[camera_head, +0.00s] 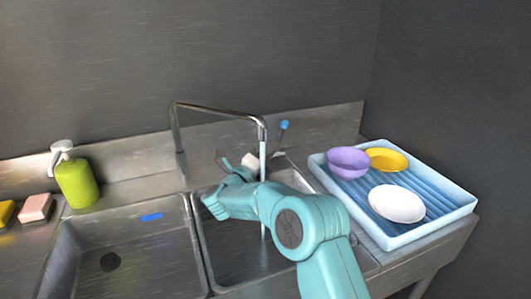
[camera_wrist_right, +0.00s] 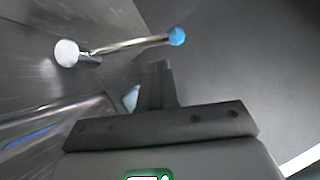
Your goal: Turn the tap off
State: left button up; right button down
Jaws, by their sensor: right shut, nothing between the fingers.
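The metal tap (camera_head: 215,109) arches over the right basin. A pale blue stream (camera_head: 262,160) falls from its spout, passes behind my right arm and shows again below it. A lever with a blue tip (camera_head: 284,125) stands upright behind the spout; a white knob (camera_head: 250,160) is left of it. In the right wrist view the blue tip (camera_wrist_right: 176,36) and white knob (camera_wrist_right: 67,53) lie beyond the fingers, joined by a metal rod. My right gripper (camera_wrist_right: 157,75) is shut and empty, apart from the lever; in the head view its fingers (camera_head: 222,158) are partly hidden.
A blue ribbed tray (camera_head: 448,209) at right holds a purple bowl (camera_head: 348,162), a yellow bowl (camera_head: 386,159) and a white bowl (camera_head: 397,204). A green soap bottle (camera_head: 77,183) and sponges (camera_head: 36,207) stand left. The left basin (camera_head: 150,255) is mostly clear. A wall rises behind.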

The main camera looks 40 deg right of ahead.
jog(key=shift+p+x, duration=0.3)
jog(key=shift+x, duration=1.9)
jog(key=shift+w, duration=0.1)
jog(key=w+r+n+y+p, duration=0.1)
jog(key=p, duration=0.2)
jog(key=w+d+n+y+p, duration=0.1)
jog(key=w+n+p, duration=0.1)
jog(key=p, duration=0.1)
jog(key=w+r+n+p, duration=0.1)
jog(key=w+n+p, duration=0.1)
jog(key=p, duration=0.1)
jog(key=shift+d+r+y, duration=0.3)
jog(key=shift+y, duration=0.1)
jog(key=shift+s+a, duration=0.1)
